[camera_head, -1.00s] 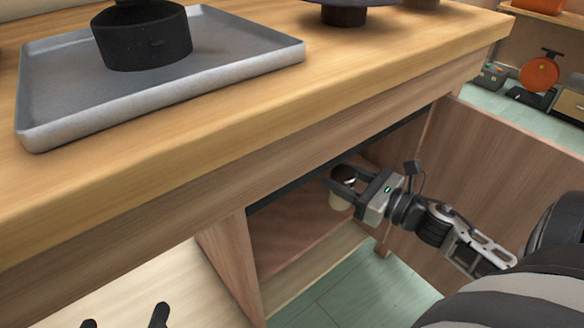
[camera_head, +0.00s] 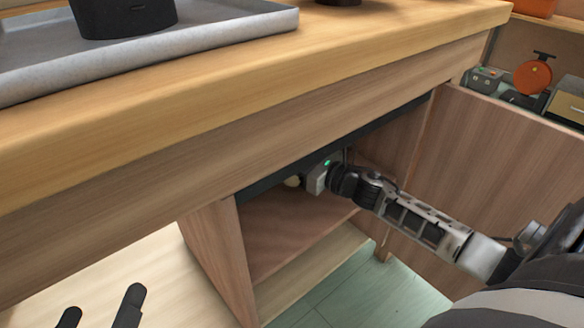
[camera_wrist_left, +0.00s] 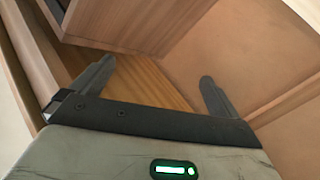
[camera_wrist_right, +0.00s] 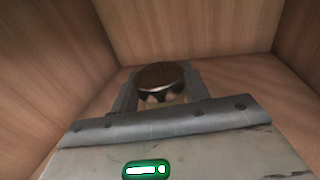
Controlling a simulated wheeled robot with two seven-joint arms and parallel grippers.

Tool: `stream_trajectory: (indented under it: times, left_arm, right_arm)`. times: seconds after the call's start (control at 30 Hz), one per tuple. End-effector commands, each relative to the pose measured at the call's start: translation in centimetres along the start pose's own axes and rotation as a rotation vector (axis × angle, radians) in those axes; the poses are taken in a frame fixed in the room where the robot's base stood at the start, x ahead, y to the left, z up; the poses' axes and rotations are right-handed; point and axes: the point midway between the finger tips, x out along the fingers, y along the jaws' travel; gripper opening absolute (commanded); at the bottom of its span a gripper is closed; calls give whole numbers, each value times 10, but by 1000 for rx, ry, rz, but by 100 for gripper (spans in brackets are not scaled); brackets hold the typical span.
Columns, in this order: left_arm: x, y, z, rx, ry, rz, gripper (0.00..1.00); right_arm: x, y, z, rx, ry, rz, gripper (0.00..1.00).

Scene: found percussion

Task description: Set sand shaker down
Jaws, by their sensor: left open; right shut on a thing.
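The sand shaker (camera_wrist_right: 162,80) has a brown, rounded top with a shiny rim and a pale body. In the right wrist view it sits between the fingers of my right gripper (camera_wrist_right: 158,95), which is shut on it inside the wooden cabinet. In the head view only a pale bit of the shaker (camera_head: 293,181) shows at the cabinet opening, beside my right gripper (camera_head: 308,180). Its underside is hidden, so I cannot tell whether it touches the shelf. My left gripper (camera_head: 100,308) is open and empty at the lower left; its spread fingers also show in the left wrist view (camera_wrist_left: 155,85).
The cabinet floor (camera_head: 285,235) looks bare. The worktop (camera_head: 300,75) overhangs the opening. An open door panel (camera_head: 490,190) stands to the right. A grey tray (camera_head: 240,30) with a dark pot (camera_head: 125,18) is on the worktop.

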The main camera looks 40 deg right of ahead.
Motion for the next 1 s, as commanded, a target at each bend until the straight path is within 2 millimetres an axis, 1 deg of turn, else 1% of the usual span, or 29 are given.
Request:
stream_trajectory:
  times: [0.03, 0.07, 0.2, 0.43, 0.6, 0.63, 0.7, 1.0]
  left_arm:
    - [2, -1, -1, 10, 30, 13, 100]
    - [2, -1, -3, 13, 41, 19, 100]
    - [6, 0, -17, 96, 108, 35, 100]
    - [6, 0, -18, 102, 110, 33, 100]
    - [7, -1, -20, 124, 129, 36, 100]
    - [7, 0, -22, 129, 133, 37, 100]
    - [7, 0, -22, 128, 133, 37, 100]
    - [7, 1, -23, 124, 131, 38, 100]
  right_arm:
    - [0, 0, -14, 2, -2, -1, 13]
    - [0, 0, -18, 3, -3, 0, 13]
    - [4, 0, -20, -1, -3, 2, 13]
    - [4, 0, -19, 0, -3, 1, 13]
    - [4, 0, -22, -1, -3, 1, 13]
    - [4, 0, -22, -1, -1, 1, 51]
    - [4, 0, -22, -1, -1, 1, 67]
    - [4, 0, -21, 0, -1, 1, 67]
